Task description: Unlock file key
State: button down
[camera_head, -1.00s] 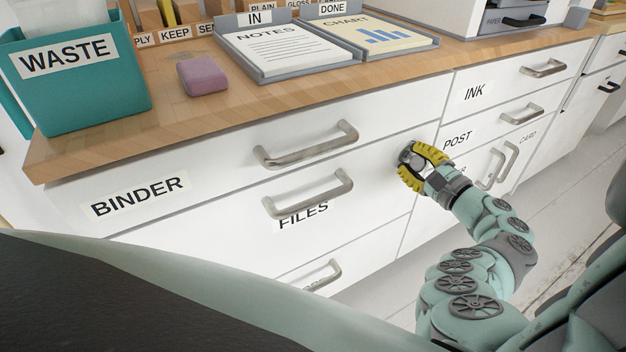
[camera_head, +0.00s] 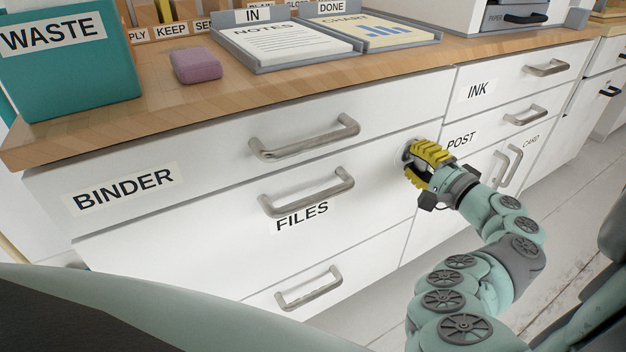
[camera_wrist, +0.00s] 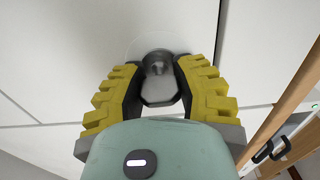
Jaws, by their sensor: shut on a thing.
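The FILES drawer (camera_head: 361,215) is closed, with a bar handle (camera_head: 306,193) and a FILES label. My gripper (camera_head: 413,158) is at the upper right corner of that drawer front. In the wrist view its yellow and black fingers (camera_wrist: 158,85) are shut on a grey metal key (camera_wrist: 159,90), one on each side. The key's far end meets a round lock plate (camera_wrist: 158,40) on the white front. How deep it sits in the lock is hidden. In the head view my fingers cover most of the key and lock.
The BINDER drawer (camera_head: 215,155) is closed above FILES, and another drawer handle (camera_head: 308,288) is below. INK (camera_head: 500,85) and POST drawers are to the right. A teal WASTE bin (camera_head: 75,85), a pink block (camera_head: 196,66) and paper trays stand on the wooden desktop.

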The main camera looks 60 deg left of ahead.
dwell(0.3)
jog(key=c, duration=0.9)
grip_release()
jog(key=shift+c, duration=0.2)
jog(key=shift+o, duration=1.4)
jog(key=shift+d, duration=0.15)
jog(key=d, duration=0.7)
jog(key=s+d, duration=0.1)
jog(key=d, duration=0.2)
jog(key=shift+d+f, duration=0.1)
jog(key=shift+d, duration=0.2)
jog(key=shift+o, duration=0.4)
jog(key=shift+d, duration=0.65)
jog(key=shift+r, duration=0.2)
jog(key=shift+a, duration=0.25)
jog(key=shift+d+f, duration=0.1)
jog(key=shift+d, duration=0.05)
